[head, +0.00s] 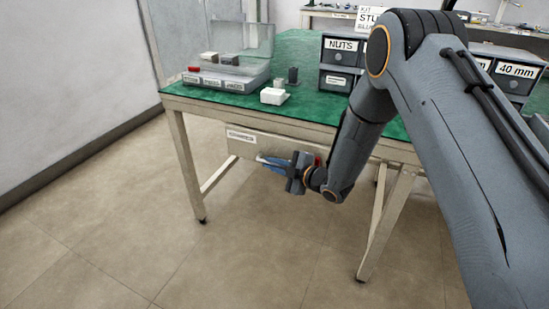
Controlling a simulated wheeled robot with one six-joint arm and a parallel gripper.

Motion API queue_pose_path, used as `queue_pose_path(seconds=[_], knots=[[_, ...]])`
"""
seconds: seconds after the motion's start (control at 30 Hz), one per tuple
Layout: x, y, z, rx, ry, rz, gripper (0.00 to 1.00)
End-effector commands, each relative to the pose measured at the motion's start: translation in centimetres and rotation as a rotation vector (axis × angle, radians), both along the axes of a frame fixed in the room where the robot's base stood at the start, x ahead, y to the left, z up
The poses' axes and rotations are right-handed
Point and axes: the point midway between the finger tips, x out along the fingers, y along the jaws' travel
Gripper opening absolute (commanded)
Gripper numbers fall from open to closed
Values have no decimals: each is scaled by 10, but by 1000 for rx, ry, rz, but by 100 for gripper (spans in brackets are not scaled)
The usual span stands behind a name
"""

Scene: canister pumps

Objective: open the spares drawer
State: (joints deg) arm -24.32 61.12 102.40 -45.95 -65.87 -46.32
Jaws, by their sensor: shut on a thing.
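The drawer (241,146) hangs under the front edge of the green-topped bench (176,101). It has a pale front with a small white label (241,136), too small to read. The drawer looks flush or nearly flush under the bench top. My gripper (262,160) is at the lower part of the drawer front, reaching it from the right. Its fingers are shut on the drawer's handle, which is mostly hidden by the fingers. My wrist covers the right part of the drawer front.
On the bench stand a clear-lidded case (232,72), a white block (273,96), a small dark block (293,75) and a NUTS bin unit (343,52). Bench legs (187,165) stand left and right. The tiled floor in front is clear.

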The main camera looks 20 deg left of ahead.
Motion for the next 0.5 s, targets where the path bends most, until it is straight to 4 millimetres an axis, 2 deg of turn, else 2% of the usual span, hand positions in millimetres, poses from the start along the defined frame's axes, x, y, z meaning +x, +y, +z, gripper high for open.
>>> queue_pose_path(seconds=[0.03,0.5], knots=[[-14,1,1,-2,6,2,0],[-128,10,2,-3,4,4,0]])
